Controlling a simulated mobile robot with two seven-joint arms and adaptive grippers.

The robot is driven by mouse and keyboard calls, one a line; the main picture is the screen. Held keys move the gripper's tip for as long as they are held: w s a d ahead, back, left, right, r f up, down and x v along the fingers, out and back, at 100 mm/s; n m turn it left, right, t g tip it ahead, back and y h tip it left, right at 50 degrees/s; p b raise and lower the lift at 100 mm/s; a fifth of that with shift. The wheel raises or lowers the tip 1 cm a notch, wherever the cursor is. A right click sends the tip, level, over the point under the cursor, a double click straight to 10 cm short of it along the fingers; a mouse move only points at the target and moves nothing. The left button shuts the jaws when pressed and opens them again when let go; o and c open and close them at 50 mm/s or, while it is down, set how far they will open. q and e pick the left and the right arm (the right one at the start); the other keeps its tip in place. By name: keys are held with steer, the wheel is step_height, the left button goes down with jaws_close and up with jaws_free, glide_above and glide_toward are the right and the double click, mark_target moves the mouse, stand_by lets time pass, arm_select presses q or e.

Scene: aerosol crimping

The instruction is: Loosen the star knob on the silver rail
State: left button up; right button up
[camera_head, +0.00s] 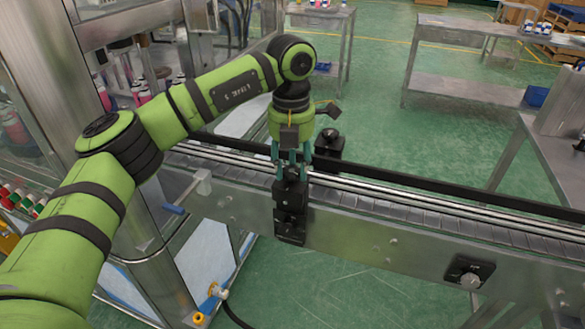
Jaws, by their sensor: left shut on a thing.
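My left gripper (291,166) points straight down over the conveyor's near side. Its teal fingers are shut on the top of a black clamp block (290,200), where a star knob sits mostly hidden between the fingers. The block is mounted at the silver rail (400,197), which runs along the near edge of the conveyor. A second black block (328,148) with a dark knob on top stands at the far side, just right of the gripper, apart from it. My right gripper is not in view.
The conveyor (480,228) runs left to right across the view, with a black far rail (450,195). A glass-walled machine (120,60) stands at the left, close to my left arm. Metal tables (460,95) stand behind. Green floor is open beyond the conveyor.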

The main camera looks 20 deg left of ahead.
mark_target(292, 172)
arm_select(q)
steer(key=n, duration=0.1)
steer(key=n+b, duration=0.1)
steer(key=n, duration=0.2)
steer(key=shift+s+f+n, duration=0.25)
steer(key=shift+f+n, duration=0.05)
steer(key=shift+f, duration=0.05)
stand_by(0.4)
steer(key=o, duration=1.1)
steer(key=shift+o, duration=0.2)
steer(key=shift+s+r, duration=0.1)
steer(key=shift+r, duration=0.15)
steer(key=shift+w+r, duration=0.2)
steer(key=shift+r, duration=0.25)
step_height(292, 172, up, 11)
steer(key=shift+s, duration=0.15)
steer(key=shift+d, duration=0.1)
